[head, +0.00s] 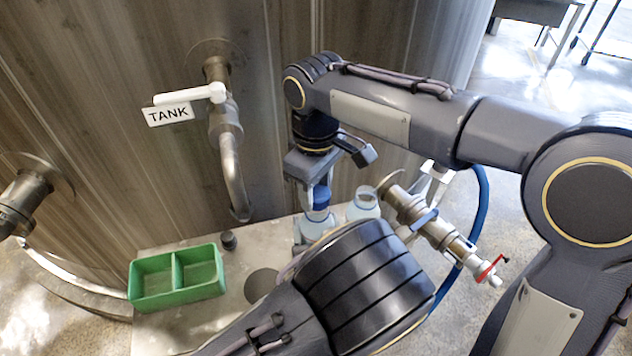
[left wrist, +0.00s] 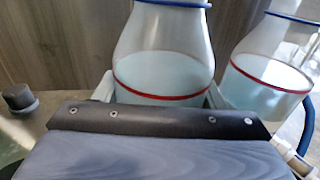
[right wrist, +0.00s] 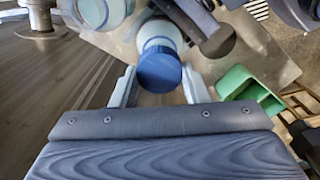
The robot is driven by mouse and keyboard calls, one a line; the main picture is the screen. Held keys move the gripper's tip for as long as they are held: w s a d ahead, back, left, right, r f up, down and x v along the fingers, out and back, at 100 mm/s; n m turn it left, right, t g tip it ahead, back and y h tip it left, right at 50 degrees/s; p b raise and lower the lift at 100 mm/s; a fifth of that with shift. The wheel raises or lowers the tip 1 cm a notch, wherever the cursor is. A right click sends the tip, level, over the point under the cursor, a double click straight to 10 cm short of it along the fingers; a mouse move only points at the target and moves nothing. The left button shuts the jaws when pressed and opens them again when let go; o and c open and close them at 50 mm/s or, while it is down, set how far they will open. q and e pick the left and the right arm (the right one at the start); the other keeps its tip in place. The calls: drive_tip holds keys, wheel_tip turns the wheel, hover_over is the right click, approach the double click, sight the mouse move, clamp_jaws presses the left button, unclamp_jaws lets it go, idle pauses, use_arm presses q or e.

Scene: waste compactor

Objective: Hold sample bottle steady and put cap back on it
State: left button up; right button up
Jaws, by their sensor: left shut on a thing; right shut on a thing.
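The sample bottle (head: 318,224) stands upright, clear with pale blue liquid and a red ring, large in the left wrist view (left wrist: 165,70). My left gripper (left wrist: 160,95) is shut on its lower body, one finger on each side; in the head view my left arm hides this grip. The blue cap (head: 321,197) is at the top of the bottle, also seen from above in the right wrist view (right wrist: 160,72). My right gripper (head: 318,188) points down and is shut on the cap. Whether the cap is seated or threaded cannot be told.
A second bottle (head: 363,204) stands just right of the first. A green two-part tray (head: 177,278) and a small dark knob (head: 228,240) are on the platform to the left. The tank tap (head: 232,165) hangs behind. A sampling valve with red handle (head: 488,270) is at right.

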idle(0.5)
drive_tip(key=shift+f, duration=0.85)
drive_tip(key=shift+f, duration=0.55)
